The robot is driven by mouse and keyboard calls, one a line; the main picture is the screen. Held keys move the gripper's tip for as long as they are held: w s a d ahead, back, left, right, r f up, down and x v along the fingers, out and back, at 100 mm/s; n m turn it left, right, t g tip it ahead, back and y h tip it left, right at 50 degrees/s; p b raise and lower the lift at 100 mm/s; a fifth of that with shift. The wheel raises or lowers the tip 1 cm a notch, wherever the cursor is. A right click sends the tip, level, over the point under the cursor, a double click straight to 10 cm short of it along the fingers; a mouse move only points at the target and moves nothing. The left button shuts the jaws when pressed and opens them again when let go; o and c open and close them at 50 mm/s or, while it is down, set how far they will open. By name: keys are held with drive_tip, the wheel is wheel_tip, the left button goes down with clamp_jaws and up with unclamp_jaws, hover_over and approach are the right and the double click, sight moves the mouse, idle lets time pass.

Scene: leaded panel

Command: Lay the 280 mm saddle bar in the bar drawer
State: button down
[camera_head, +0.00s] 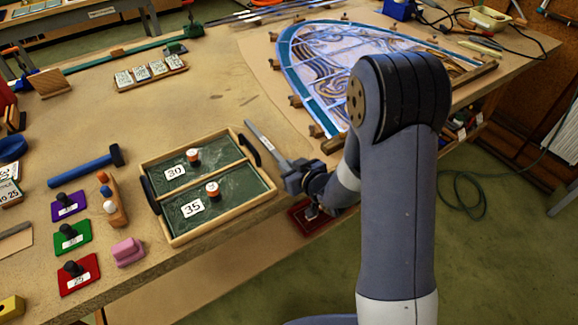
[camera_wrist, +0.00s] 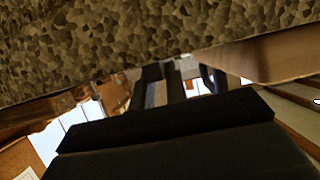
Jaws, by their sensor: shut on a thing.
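My gripper (camera_head: 288,170) is at the bench's front edge, right of the green tray. It is shut on a flat grey bar (camera_head: 265,143), which slants up and left from the jaws over the bench top. I cannot read the bar's length. In the wrist view the dark fingers (camera_wrist: 167,84) show at the middle, partly hidden; a large speckled surface (camera_wrist: 130,35) fills the top, and I cannot tell what it is. I cannot make out a drawer marked for bars. A small red tray-like thing (camera_head: 303,222) shows below the gripper, partly hidden by my arm.
The green two-part tray (camera_head: 206,205) with 30 and 35 cards lies just left. The leaded panel (camera_head: 345,58) lies behind my arm. A hammer (camera_head: 85,165), coloured blocks and a pink block (camera_head: 128,251) stand at left. The middle bench top (camera_head: 225,85) is mostly clear.

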drive_tip(key=c, duration=1.4)
unclamp_jaws()
drive_tip(key=shift+r+p, duration=0.15)
drive_tip(key=shift+p, duration=0.15)
